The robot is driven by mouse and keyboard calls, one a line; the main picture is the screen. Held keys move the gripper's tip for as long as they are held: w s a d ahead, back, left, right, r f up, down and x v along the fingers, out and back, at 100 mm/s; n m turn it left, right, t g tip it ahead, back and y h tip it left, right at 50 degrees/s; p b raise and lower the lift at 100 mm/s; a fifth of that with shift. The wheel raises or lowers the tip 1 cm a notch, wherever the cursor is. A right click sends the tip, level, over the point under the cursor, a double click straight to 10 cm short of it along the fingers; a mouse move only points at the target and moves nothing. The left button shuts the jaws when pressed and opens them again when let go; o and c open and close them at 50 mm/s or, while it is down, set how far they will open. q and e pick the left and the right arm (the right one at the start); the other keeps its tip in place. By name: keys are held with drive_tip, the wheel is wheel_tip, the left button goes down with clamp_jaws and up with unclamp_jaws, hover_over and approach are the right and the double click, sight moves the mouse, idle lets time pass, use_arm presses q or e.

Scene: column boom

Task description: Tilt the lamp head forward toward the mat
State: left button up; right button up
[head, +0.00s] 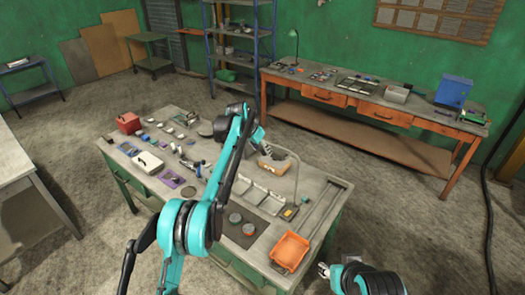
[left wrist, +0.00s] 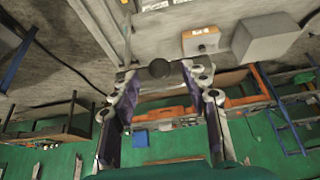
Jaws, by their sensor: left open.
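The lamp is a thin grey curved stem (head: 298,172) rising from a small base (head: 287,213) on the green workbench's right half. Its dark round head (left wrist: 159,69) shows in the left wrist view between the fingertips of my left gripper (left wrist: 160,75). The fingers stand apart on either side of it, and I cannot tell whether they touch it. In the head view my left gripper (head: 258,137) is at the upper end of the stem and hides the lamp head. The dark mat (head: 262,228) lies at the bench's front. My right gripper (head: 324,270) is low at the bottom right, its fingers unclear.
An orange tray (head: 290,250) sits at the bench's front right corner, with a cardboard box (head: 273,164) behind the grey trays (head: 258,195).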

use_arm(q)
drive_tip(key=v, duration=1)
drive_tip(key=shift+r, duration=0.15)
drive_tip(key=shift+s, duration=0.1)
drive_tip(key=s+a+f+n+y+b, duration=0.1)
drive_tip(key=s+a+f+b, duration=0.2)
drive_tip(key=s+b, duration=0.3)
drive_tip(key=s+a+f+n+t+b, duration=0.1)
drive_tip(key=s+a+f+b, duration=0.15)
drive_tip(key=s, duration=0.55)
drive_tip(key=s+a+f+n+y+b, duration=0.1)
drive_tip(key=s+a+f+n+b, duration=0.15)
drive_tip(key=s+b, duration=0.4)
drive_tip(key=s+a+f+n+b, duration=0.1)
drive_tip(key=s+a+f+b, duration=0.1)
drive_tip(key=s+f, duration=0.6)
drive_tip(key=s+a+f+t+y+b, duration=0.1)
drive_tip(key=s+f+b, duration=0.4)
drive_tip(key=s+f, duration=0.3)
drive_tip(key=s+a+f+n+b, duration=0.1)
drive_tip(key=s+f+b, duration=0.3)
drive_tip(key=s+f, duration=0.5)
wheel_tip(320, 180, down, 2)
drive_tip(key=shift+a+f+n+y, duration=0.1)
drive_tip(key=shift+a+n+y, duration=0.25)
drive_tip(key=shift+a, duration=0.45)
